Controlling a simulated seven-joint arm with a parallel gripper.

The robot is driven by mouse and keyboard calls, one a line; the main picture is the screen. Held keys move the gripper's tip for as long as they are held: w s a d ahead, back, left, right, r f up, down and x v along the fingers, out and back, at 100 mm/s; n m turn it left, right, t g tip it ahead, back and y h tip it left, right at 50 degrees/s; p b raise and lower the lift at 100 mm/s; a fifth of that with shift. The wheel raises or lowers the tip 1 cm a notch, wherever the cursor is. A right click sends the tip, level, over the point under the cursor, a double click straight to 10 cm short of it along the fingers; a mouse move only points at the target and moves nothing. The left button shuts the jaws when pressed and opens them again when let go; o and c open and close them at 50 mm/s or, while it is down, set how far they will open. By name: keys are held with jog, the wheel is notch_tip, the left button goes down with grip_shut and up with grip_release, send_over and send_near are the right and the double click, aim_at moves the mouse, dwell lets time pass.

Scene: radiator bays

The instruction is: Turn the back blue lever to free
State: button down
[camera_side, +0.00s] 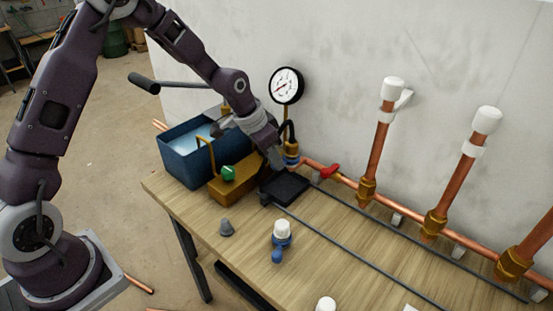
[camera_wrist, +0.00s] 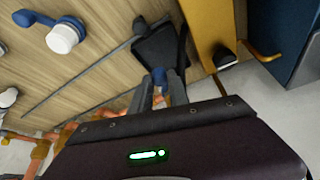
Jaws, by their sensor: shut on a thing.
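My gripper (camera_side: 277,165) is at the back of the bench, beside the valve under the gauge. In the wrist view, the fingers of my gripper (camera_wrist: 163,88) are shut on a small blue piece (camera_wrist: 158,75), which looks like the handle of the back blue lever.
A black tray (camera_side: 298,188) lies just in front of my gripper. A brass-coloured box (camera_side: 232,190) with a green knob (camera_side: 228,173) and a blue water tank (camera_side: 182,172) stand left. The gauge (camera_side: 287,85), red lever (camera_side: 330,171) and copper pipes (camera_side: 376,150) are close behind and right.

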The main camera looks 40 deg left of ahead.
jog(key=shift+w+a+m+g+h, duration=0.25)
jog(key=shift+a+m+h, duration=0.35)
jog(key=shift+m, duration=0.7)
jog(key=shift+w+a+m+g+h, duration=0.3)
jog(key=shift+a+m, duration=0.6)
jog(key=shift+m, duration=0.4)
jog(key=shift+a, duration=0.1)
jog(key=c, duration=1.3)
grip_release()
jog(key=v, duration=0.7)
jog(key=shift+r, duration=0.1)
